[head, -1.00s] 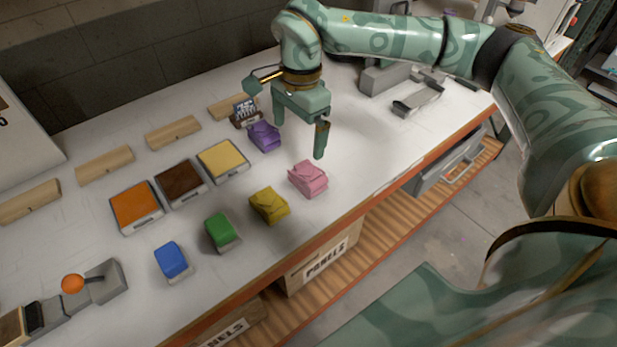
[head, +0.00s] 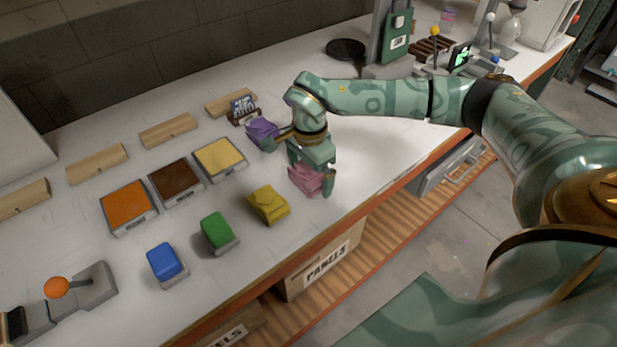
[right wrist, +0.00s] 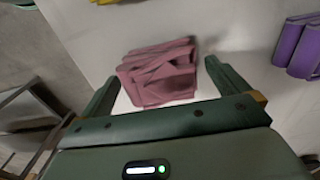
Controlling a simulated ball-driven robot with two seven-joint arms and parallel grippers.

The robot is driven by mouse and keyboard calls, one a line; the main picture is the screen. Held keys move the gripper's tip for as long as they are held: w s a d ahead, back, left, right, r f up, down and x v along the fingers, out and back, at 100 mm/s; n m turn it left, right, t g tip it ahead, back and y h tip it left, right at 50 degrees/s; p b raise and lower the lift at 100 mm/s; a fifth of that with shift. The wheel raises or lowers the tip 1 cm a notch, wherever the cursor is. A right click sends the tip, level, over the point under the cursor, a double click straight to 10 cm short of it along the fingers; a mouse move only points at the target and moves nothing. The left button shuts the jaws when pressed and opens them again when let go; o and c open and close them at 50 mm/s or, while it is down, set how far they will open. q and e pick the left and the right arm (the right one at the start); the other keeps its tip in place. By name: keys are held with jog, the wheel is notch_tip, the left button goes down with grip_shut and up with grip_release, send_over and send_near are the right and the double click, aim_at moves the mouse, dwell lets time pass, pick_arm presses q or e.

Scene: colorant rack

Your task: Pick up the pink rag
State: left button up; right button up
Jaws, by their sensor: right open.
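The pink rag (head: 305,180) is a folded cloth on the white table, near its front edge, partly hidden by my right gripper in the head view. My right gripper (head: 311,187) is open and points down over the rag. In the right wrist view the pink rag (right wrist: 158,73) lies ahead of and between the two green fingers of my right gripper (right wrist: 163,85). The fingers stand apart on either side of it, not closed on it. My left gripper is not in view.
A purple rag (head: 262,133) lies behind the gripper and a yellow rag (head: 268,205) lies to its left. The table right of the gripper is clear.

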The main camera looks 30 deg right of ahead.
aim_at(308, 170)
jog(key=shift+f, duration=0.4)
jog(key=c, duration=1)
jog(key=shift+r, duration=0.1)
jog(key=shift+r, duration=0.5)
jog(key=r+p, duration=0.1)
jog(key=r, duration=0.2)
jog(key=shift+a, duration=0.2)
jog(key=s+a+r, duration=0.2)
jog(key=a+r, duration=0.1)
jog(key=s+a+r+p, duration=0.1)
jog(key=s+a+r, duration=0.2)
jog(key=a, duration=0.1)
jog(key=s+a+r+p, duration=0.1)
jog(key=s+a+r, duration=0.2)
jog(key=a, duration=0.1)
jog(key=shift+a, duration=0.1)
